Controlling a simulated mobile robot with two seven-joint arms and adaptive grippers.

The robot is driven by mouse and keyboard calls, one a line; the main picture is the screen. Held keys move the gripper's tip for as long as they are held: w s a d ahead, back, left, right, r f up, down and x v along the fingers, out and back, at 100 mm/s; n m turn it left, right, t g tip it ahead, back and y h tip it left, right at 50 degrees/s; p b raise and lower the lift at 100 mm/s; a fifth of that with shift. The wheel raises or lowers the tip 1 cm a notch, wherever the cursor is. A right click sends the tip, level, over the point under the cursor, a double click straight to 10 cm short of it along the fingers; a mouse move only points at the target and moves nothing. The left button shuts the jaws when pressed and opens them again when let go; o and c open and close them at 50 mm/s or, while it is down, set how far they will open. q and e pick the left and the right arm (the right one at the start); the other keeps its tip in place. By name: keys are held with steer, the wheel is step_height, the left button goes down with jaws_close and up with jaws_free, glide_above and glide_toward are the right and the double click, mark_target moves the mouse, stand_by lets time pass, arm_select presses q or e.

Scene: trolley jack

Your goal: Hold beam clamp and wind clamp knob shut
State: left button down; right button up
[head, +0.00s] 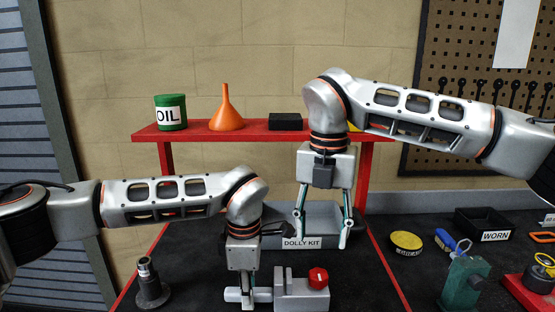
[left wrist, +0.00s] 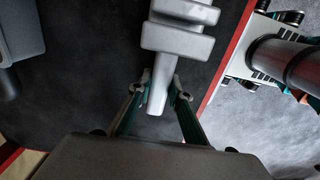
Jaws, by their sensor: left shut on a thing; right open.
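The beam clamp (head: 300,294) is a pale grey block with upright jaw plates and a bar sticking out to its left. Its red clamp knob (head: 318,278) sits on the right part. My left gripper (head: 247,297) is shut on the clamp's bar. In the left wrist view, the grey clamp (left wrist: 178,40) extends away from my left gripper (left wrist: 162,90), whose fingertips lie on both sides of the bar. The knob is not visible there. My right gripper (head: 322,238) is open and empty, pointing down above the clamp, near the knob.
The grey DOLLY KIT tray (head: 342,243) stands behind the clamp. A red shelf (head: 240,132) holds an oil can (head: 171,112), an orange funnel (head: 226,110) and a black box. A dark stand (head: 150,288) is at left; a green tool (head: 462,283) and the WORN bin (head: 490,222) are at right.

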arm_select(q)
steer(key=c, duration=1.8)
jaws_free()
steer(key=shift+r, duration=0.1)
